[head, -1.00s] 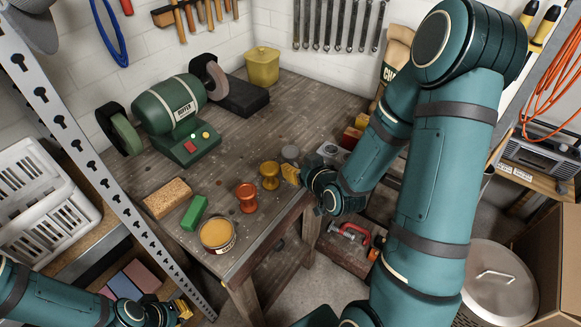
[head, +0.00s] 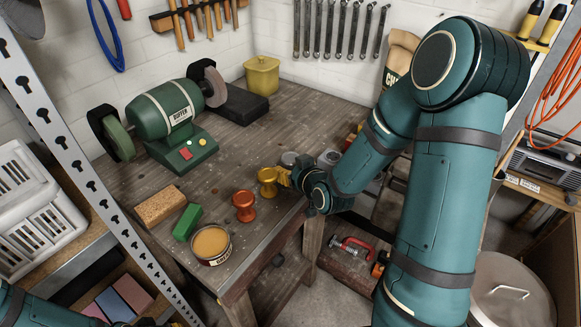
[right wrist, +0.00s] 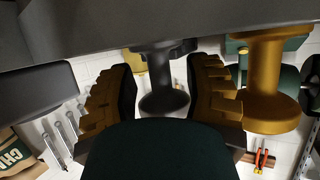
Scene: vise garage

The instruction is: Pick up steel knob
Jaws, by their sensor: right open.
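The steel knob (head: 289,158) is a small grey spool shape near the right edge of the workbench, partly hidden behind my right gripper in the head view. My right gripper (head: 284,177) is low at the bench edge, with yellow finger pads. In the right wrist view, the steel knob (right wrist: 164,102) stands between the two open fingers of my right gripper (right wrist: 163,90), with a gap on both sides. A brass knob (head: 267,181) is close beside the fingers; it also shows in the wrist view (right wrist: 268,80). My left gripper (head: 186,312) is mostly cut off at the bottom.
A copper knob (head: 244,206), a tin (head: 211,243), a green block (head: 187,222) and a brick-like block (head: 161,206) sit along the bench's front. A grey round item (head: 328,158) is right of the steel knob. A bench grinder (head: 165,115) stands behind. The bench middle is clear.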

